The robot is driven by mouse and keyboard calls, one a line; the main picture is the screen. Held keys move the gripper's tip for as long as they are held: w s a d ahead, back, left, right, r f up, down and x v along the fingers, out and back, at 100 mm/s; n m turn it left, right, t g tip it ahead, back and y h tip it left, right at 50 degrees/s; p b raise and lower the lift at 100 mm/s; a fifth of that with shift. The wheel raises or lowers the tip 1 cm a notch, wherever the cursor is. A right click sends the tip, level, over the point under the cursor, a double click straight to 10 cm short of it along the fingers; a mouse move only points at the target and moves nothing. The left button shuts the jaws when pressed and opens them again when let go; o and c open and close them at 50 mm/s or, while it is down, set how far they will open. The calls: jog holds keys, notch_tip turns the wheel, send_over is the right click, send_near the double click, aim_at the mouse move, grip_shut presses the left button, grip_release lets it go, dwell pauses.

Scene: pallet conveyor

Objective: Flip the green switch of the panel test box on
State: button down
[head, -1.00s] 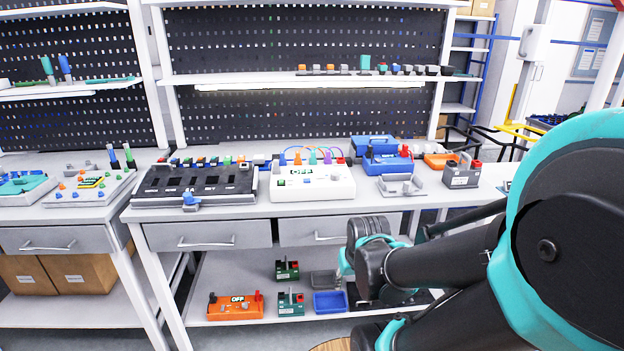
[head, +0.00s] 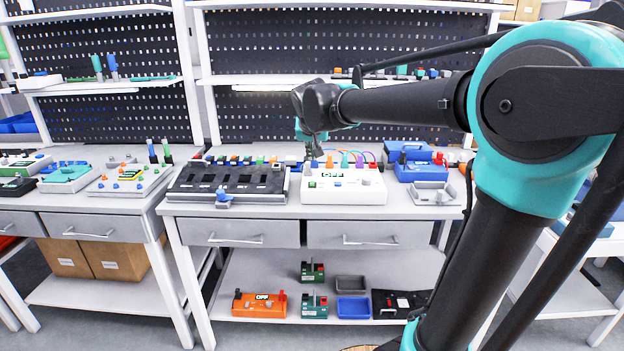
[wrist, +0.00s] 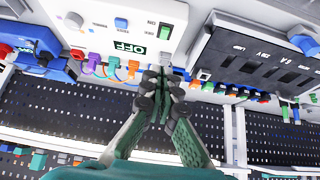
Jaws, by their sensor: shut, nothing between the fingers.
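The panel test box is a white box (head: 365,192) on the bench, with a display reading OFF (head: 332,174). It also shows upside down at the top of the wrist view (wrist: 195,14). Its green switch (wrist: 165,31) sits beside the OFF display (wrist: 129,47), and a small green spot (head: 312,184) shows on the box in the head view. My gripper (wrist: 163,76) is shut and empty, its fingertips at the back edge of the box, apart from the switch. In the head view my gripper (head: 309,158) hangs above the box's back left part.
Colored plugs with wires (wrist: 112,68) line the box's back edge beside my fingers. A black slotted panel (head: 230,180) stands close to its left. A blue box (head: 412,172) and grey tray (head: 432,194) are to its right. A pegboard (head: 260,118) rises behind.

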jog(key=shift+w+a+r, duration=0.15)
jog(key=shift+a+r, duration=0.05)
jog(key=shift+r, duration=0.05)
send_over(312, 184)
jog(key=s, duration=0.1)
notch_tip(312, 184, down, 7)
jog(key=shift+s+f, duration=0.1)
jog(key=shift+f, duration=0.1)
notch_tip(312, 184, down, 3)
jog(key=shift+f, duration=0.2)
jog(key=shift+s+f, duration=0.1)
jog(key=shift+f, duration=0.5)
jog(key=shift+f, duration=0.1)
jog(key=shift+s+f, duration=0.15)
jog(key=shift+f, duration=0.2)
jog(key=shift+r, duration=0.15)
